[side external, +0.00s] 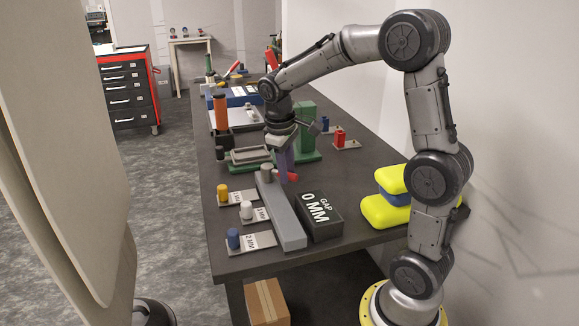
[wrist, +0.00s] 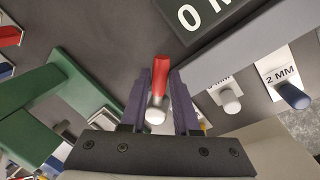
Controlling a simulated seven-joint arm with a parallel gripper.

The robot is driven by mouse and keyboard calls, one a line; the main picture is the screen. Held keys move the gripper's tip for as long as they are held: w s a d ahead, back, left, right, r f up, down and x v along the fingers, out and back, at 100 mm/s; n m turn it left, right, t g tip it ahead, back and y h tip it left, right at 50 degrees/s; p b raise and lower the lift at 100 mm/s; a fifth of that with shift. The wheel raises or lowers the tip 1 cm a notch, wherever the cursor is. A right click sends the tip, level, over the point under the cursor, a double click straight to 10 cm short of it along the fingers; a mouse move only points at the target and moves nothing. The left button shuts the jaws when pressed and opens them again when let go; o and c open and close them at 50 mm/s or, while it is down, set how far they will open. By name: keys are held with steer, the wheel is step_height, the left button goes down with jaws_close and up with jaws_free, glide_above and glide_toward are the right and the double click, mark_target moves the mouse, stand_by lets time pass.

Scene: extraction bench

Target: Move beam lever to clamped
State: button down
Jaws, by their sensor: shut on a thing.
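The beam lever, a red handle (wrist: 152,78), lies between the purple fingers of my gripper (wrist: 161,76) in the wrist view, with a pale round end toward the palm. In the side view, a red end of the lever (side external: 292,177) shows just beside my gripper (side external: 285,168), which points down. My gripper is shut on the lever. The long grey beam (side external: 281,215) lies on the bench in front of it, next to the dark block marked "GAP 0 MM" (side external: 318,217). The lever's pivot is hidden.
Yellow, white and blue pegs stand on plates with MM labels left of the beam; the blue peg (side external: 233,239) is nearest. A green stand (side external: 305,125) rises behind my gripper. A red block (side external: 340,137) and yellow pads (side external: 386,211) are to the right.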

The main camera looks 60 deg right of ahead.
steer(key=a+m, duration=0.1)
steer(key=m, duration=0.1)
steer(key=a+m, duration=0.1)
steer(key=m, duration=0.1)
steer(key=shift+w+a+r+g, duration=0.1)
steer(key=shift+w+a+g, duration=0.05)
steer(key=shift+w+g, duration=0.25)
steer(key=shift+w+a+m+g+y, duration=0.15)
steer(key=shift+w+a+m, duration=0.15)
steer(key=shift+m, duration=0.5)
steer(key=shift+w+a+m+g+y, duration=0.15)
steer(key=shift+a+m, duration=0.1)
steer(key=shift+m, duration=0.55)
steer(key=shift+w+a+m+g, duration=0.1)
steer(key=shift+w+a+m, duration=0.2)
steer(key=shift+m, duration=0.5)
steer(key=c, duration=0.7)
jaws_free()
steer(key=shift+o, duration=0.2)
steer(key=shift+s, duration=0.1)
step_height(320, 180, up, 14)
steer(key=w+a, duration=0.2)
steer(key=shift+f, duration=0.25)
